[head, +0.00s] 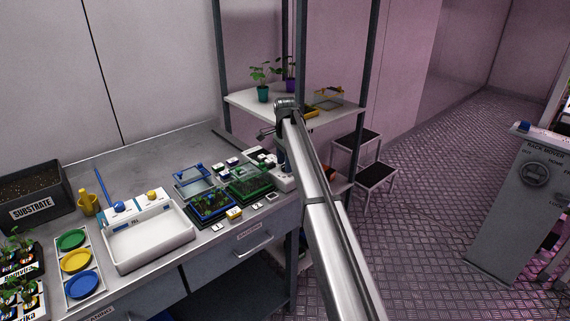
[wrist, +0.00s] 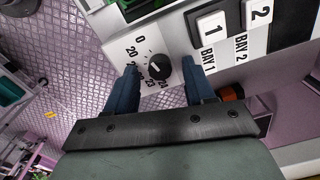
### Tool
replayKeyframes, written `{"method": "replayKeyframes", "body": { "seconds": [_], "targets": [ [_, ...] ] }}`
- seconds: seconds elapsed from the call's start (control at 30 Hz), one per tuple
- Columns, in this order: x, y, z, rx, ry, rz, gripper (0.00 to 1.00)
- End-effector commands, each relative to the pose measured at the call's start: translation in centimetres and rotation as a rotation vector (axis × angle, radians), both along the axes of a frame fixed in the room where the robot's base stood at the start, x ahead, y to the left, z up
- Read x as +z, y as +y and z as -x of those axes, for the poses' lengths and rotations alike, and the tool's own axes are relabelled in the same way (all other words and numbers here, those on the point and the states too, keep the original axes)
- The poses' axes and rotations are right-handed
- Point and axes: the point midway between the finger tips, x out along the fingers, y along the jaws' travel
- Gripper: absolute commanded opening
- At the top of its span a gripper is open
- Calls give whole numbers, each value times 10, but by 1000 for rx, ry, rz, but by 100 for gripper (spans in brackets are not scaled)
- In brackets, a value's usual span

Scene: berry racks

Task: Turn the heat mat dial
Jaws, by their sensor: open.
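The heat mat dial (wrist: 154,67) is a round black knob with a light pointer mark on a white plate, with numbers such as 0, 20 and 24 around it in the wrist view. My gripper (wrist: 165,72) is open, with one blue finger on each side of the dial. The fingers look apart from the knob; whether either touches it cannot be told. In the head view, my arm reaches over the right end of the bench and hides the dial and most of my gripper.
White switches marked 1 (wrist: 212,30) and 2 (wrist: 260,12) sit right of the dial. A blue tray (head: 212,204) and a green tray (head: 249,182) with plants stand on the bench left of my arm. A shelf rack (head: 240,101) stands behind. The floor to the right has a step stool (head: 375,174).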

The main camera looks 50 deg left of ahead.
Motion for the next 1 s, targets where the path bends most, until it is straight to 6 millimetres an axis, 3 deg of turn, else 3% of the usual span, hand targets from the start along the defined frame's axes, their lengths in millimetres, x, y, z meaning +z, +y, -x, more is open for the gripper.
{"method": "replayKeyframes", "body": {
  "seconds": [0.43,1.0],
  "targets": [
    [-8,0,0,0,0,0,54],
    [-8,0,0,0,0,0,0]
  ]
}}
